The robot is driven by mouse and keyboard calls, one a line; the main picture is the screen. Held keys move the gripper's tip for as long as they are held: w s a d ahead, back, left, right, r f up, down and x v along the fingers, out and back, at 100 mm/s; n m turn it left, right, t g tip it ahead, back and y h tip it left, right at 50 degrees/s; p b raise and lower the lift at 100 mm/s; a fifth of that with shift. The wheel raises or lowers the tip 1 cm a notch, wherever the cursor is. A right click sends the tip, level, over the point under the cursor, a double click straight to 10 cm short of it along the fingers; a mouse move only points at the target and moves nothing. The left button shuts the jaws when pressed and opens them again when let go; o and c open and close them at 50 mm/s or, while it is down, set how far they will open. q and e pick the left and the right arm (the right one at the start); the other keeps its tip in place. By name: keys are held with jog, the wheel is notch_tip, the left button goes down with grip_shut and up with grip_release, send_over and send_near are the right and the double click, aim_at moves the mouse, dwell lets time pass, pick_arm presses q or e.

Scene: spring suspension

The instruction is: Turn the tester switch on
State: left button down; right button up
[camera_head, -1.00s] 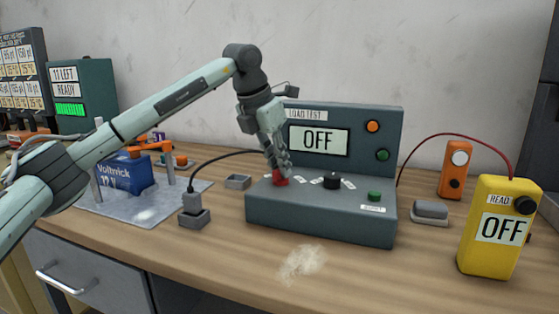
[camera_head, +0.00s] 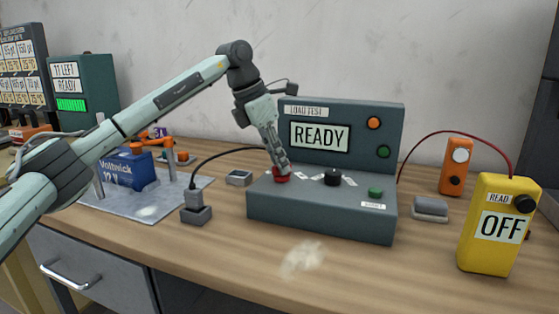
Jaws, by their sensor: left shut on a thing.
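The load tester (camera_head: 320,217) is a dark grey-green console on the wooden bench, its screen (camera_head: 319,136) reading READY. A red switch (camera_head: 282,177) sits on the left of its sloped front. My left gripper (camera_head: 281,168) reaches down from above and is shut on the red switch, partly covering it. A black knob (camera_head: 332,177) is right of the switch, and a green button (camera_head: 375,192) is farther right. An orange lamp (camera_head: 374,123) and a green lamp (camera_head: 384,152) are on the upright panel. My right gripper is not in view.
A blue battery (camera_head: 126,170) stands on a grey mat (camera_head: 150,207) at left, under my left arm. A cable plug block (camera_head: 196,211) stands left of the tester. A yellow meter (camera_head: 497,222) reading OFF and an orange device (camera_head: 456,168) are at right.

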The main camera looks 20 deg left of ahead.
pick_arm(q)
jog(key=c, duration=1.5)
grip_release()
jog(key=shift+c, duration=0.2)
jog(key=shift+r, duration=0.1)
jog(key=v, duration=1.2)
